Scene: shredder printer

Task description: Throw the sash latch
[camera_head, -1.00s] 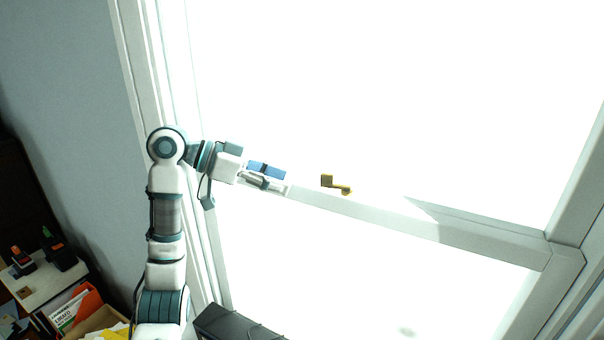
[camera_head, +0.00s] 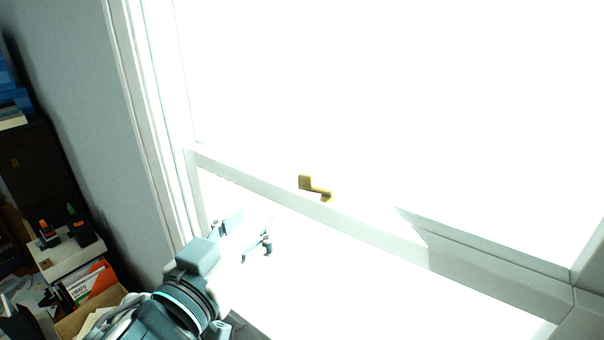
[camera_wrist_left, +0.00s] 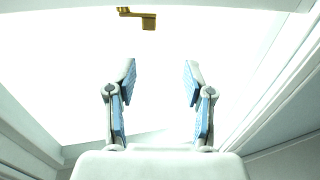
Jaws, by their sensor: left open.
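Glare washes out part of the gripper in the head view. My right gripper is not in view.
The window's white side frame (camera_head: 150,130) stands at the left beside a grey wall (camera_head: 80,90). At lower left are a shelf with small items and a box of papers (camera_head: 85,315). The bright glass area around the latch looks clear.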

